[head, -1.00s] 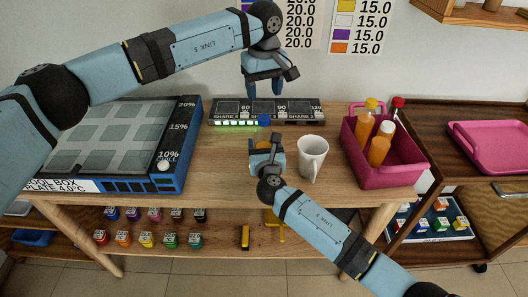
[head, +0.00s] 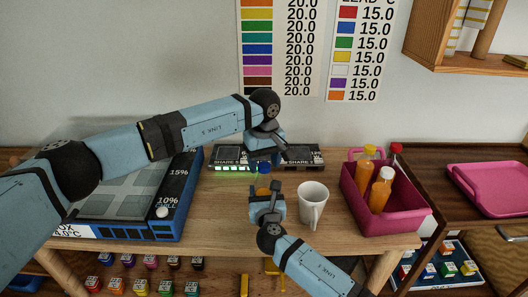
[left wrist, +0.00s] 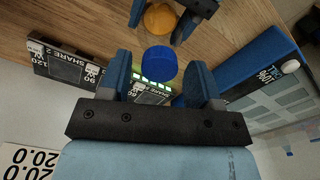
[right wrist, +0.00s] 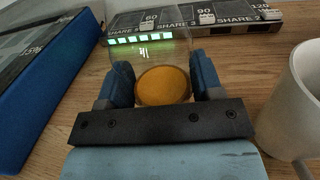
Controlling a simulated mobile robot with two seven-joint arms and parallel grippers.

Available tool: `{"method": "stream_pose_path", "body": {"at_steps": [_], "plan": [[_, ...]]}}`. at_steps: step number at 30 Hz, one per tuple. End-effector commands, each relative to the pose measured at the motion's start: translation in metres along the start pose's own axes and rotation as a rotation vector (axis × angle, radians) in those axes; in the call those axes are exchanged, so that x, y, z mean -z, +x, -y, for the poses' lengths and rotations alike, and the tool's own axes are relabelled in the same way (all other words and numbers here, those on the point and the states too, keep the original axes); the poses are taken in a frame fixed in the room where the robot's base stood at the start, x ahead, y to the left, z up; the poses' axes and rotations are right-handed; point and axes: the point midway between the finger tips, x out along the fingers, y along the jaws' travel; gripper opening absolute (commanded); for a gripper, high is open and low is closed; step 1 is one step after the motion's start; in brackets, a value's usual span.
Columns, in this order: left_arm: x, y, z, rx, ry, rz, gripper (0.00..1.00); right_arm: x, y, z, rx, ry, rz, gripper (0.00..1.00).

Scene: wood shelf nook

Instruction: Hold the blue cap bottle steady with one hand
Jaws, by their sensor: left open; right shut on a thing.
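The clear bottle has a blue cap (head: 264,168) and an orange layer low inside (head: 262,192); it appears upright on the wooden table. My right gripper (right wrist: 163,85) is shut around the clear body, with the orange layer (right wrist: 163,86) showing between its fingers. My left gripper (left wrist: 160,80) is open above the bottle, its fingers on either side of the blue cap (left wrist: 160,65). I cannot tell whether they touch the cap. In the head view the left gripper partly hides the display behind.
A white mug (head: 312,204) stands just right of my right gripper. A pink basket (head: 390,221) holding orange bottles is further right. A blue-sided cool box (head: 182,200) is on the left. A dark display strip (head: 301,156) lies behind the bottle.

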Motion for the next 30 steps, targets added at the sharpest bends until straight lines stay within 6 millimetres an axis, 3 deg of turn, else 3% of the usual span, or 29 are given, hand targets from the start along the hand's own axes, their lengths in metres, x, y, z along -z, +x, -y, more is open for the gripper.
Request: {"method": "stream_pose_path", "body": {"at_steps": [10, 15, 17, 25, 30], "plan": [[0.0002, 0.0044, -0.0002, -0.001, 0.000, -0.001, 0.58, 0.0003, 0.0001, 0.0003, 0.001, 0.000, 0.000, 0.00], [0.0001, 0.0044, -0.0002, -0.001, 0.000, -0.001, 0.18, 0.0003, 0.0001, 0.0003, 0.001, 0.000, 0.000, 0.00], [0.0001, 0.0043, -0.0002, -0.001, 0.000, -0.001, 0.07, 0.0003, 0.0001, 0.0003, 0.001, 0.000, 0.000, 0.00], [0.0001, 0.0042, -0.0001, -0.001, -0.036, -0.001, 0.06, 0.0003, 0.0001, 0.0004, 0.001, 0.000, 0.000, 0.00], [0.0001, 0.0039, -0.0001, -0.001, -0.299, -0.001, 0.06, 0.0003, 0.0001, 0.0005, 0.001, 0.000, -0.001, 0.00]]}}
